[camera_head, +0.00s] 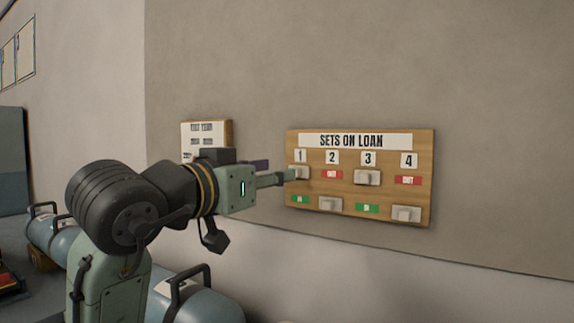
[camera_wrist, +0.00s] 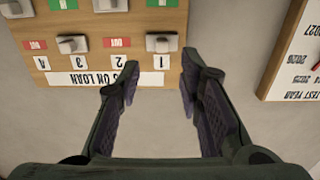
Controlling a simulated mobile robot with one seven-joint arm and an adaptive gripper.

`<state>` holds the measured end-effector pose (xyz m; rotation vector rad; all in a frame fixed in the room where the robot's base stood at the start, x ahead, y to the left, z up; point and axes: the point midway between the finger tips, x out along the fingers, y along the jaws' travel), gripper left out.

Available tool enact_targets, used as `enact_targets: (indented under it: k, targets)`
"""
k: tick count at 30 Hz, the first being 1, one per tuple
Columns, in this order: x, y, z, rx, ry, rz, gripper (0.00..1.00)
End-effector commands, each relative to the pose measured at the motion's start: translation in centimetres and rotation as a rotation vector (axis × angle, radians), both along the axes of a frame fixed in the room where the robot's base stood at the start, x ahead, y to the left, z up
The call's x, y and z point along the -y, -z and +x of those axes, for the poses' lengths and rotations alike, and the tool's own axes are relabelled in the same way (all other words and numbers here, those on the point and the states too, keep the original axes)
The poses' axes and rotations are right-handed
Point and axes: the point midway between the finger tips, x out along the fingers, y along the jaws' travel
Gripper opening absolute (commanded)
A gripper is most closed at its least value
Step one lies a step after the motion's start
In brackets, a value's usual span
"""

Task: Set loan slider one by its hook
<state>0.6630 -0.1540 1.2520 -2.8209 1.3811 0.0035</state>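The wooden loan board (camera_head: 325,192), titled "SETS ON LOAN", hangs on the wall and shows upside down in the wrist view (camera_wrist: 135,20). Slider one (camera_head: 300,172) is a pale block at the upper end of its column, below the number 1. A green label shows beneath it. In the wrist view, slider one (camera_wrist: 164,43) has a small grey projecting piece, and lies just beyond my fingertips. My gripper (camera_wrist: 150,85) is open and empty, its fingers spread either side of slider one's line. In the head view my gripper (camera_head: 284,178) partly overlaps slider one; contact cannot be told.
Slider three (camera_head: 367,177) is also up; slider two (camera_head: 330,204) and slider four (camera_head: 406,213) are down, with red labels showing above. A "TEST YEAR" board (camera_head: 207,135) hangs left of the loan board. Blue-grey cylinders (camera_head: 195,300) lie below. The wall between boards is bare.

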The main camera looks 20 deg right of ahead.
Motion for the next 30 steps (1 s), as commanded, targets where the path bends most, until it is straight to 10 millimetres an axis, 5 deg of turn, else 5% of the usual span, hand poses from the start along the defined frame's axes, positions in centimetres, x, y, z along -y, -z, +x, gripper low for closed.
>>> enact_targets:
  k: [12,23,30]
  targets:
    - [4.9,-0.1,4.0,0.0,-0.001,-0.003,0.33]
    - [5.3,0.0,4.2,0.001,-0.002,-0.002,0.33]
    - [5.3,0.0,4.2,0.002,-0.002,-0.002,0.17]
